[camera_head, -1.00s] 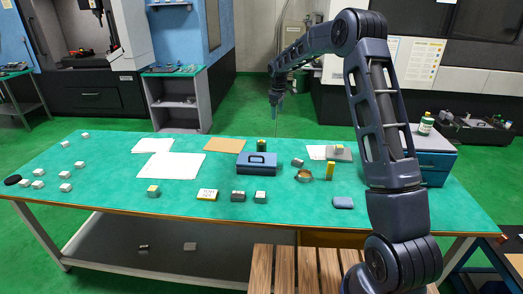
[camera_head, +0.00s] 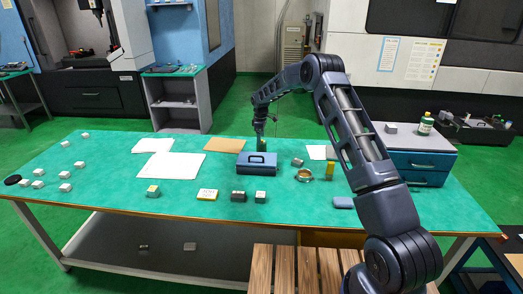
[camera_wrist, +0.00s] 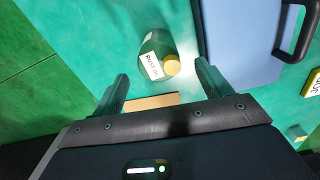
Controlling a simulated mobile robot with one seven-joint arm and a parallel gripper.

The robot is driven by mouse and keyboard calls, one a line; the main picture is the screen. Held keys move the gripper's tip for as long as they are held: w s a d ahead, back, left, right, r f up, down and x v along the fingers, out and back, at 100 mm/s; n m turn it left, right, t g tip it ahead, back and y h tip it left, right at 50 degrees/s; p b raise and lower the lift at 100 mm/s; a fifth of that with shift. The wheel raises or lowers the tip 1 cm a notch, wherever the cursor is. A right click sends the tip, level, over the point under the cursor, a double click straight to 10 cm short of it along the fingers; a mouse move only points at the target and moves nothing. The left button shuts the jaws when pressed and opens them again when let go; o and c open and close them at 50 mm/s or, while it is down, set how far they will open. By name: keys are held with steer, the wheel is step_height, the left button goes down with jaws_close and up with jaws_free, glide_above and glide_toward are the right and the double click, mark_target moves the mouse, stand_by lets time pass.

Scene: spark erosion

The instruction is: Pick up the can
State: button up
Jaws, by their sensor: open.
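The can is dark green with a yellow cap and a white label, seen from above in the wrist view (camera_wrist: 163,44). It stands on the green tabletop. In the head view the can (camera_head: 262,146) is small, just behind the blue toolbox and partly hidden by my gripper. My gripper (camera_wrist: 162,84) is open, with one finger on each side of the picture and the can just beyond and between the fingertips. Nothing is held. In the head view my gripper (camera_head: 260,128) hangs over the can; its fingertips are too small to make out.
The blue toolbox (camera_head: 256,169) is close beside the can, its handle showing in the wrist view (camera_wrist: 296,32). A brown sheet (camera_head: 224,145) lies left of the can. A yellow upright item (camera_head: 330,170) and a brass ring (camera_head: 304,176) are to the right. A blue drawer cabinet (camera_head: 421,162) stands farther right.

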mark_target(262, 146)
steer(key=shift+d+f, duration=0.2)
steer(key=shift+f, duration=3.1)
steer(key=c, duration=1.2)
